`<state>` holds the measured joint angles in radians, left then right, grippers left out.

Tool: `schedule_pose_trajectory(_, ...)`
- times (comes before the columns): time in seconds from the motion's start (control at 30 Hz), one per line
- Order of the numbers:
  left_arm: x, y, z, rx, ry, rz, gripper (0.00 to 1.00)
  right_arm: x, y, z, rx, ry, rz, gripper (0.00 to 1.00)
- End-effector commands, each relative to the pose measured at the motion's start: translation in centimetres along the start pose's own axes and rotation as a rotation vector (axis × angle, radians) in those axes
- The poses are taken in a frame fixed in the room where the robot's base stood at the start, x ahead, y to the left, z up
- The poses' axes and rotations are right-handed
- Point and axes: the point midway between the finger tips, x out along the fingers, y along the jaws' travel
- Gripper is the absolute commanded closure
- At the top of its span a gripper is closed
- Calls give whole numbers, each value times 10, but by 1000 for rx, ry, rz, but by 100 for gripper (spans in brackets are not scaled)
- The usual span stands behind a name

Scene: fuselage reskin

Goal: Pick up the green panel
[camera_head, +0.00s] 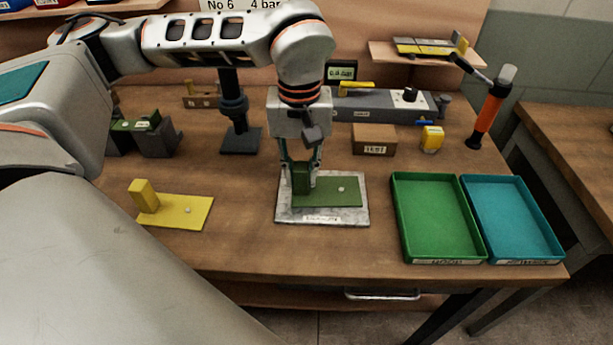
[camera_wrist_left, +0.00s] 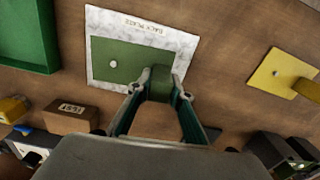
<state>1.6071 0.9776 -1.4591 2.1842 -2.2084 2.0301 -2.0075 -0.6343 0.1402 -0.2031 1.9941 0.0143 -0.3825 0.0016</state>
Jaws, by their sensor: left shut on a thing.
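The green panel (camera_head: 335,192) is a flat plate with an upright green block at its left end and a small pale dot on its face. It lies over the grey labelled back plate (camera_head: 292,216) at the middle of the table. My left gripper (camera_head: 301,182) comes down from above and is shut on the panel's upright block. In the left wrist view the gripper (camera_wrist_left: 160,88) has its fingers on either side of that block, and the panel (camera_wrist_left: 118,62) extends to the left over the back plate (camera_wrist_left: 190,42). My right gripper is not in view.
A yellow panel (camera_head: 185,211) with a block lies to the left. A green tray (camera_head: 440,250) and a teal tray (camera_head: 515,250) stand to the right. Behind are a brown box (camera_head: 374,138), a yellow item (camera_head: 432,139), an orange tool (camera_head: 488,115) and a dark stand (camera_head: 241,141).

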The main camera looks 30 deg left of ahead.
Motion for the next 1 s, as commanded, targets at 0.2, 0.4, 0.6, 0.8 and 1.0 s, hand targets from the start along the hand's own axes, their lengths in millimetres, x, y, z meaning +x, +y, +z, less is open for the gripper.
schedule_pose_trajectory(0.2, -15, 1, -1, 0, 4, 3, 100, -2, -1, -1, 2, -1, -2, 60)
schedule_pose_trajectory(0.4, -53, 1, -1, 0, 6, 5, 100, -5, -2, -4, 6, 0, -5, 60)
schedule_pose_trajectory(0.6, -110, 1, -1, -2, 8, 7, 100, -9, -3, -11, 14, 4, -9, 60)
schedule_pose_trajectory(0.8, -160, 1, 0, 0, 6, 5, 100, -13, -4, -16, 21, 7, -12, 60)
schedule_pose_trajectory(1.0, -189, 0, 0, -1, 3, 2, 100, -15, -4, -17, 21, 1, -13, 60)
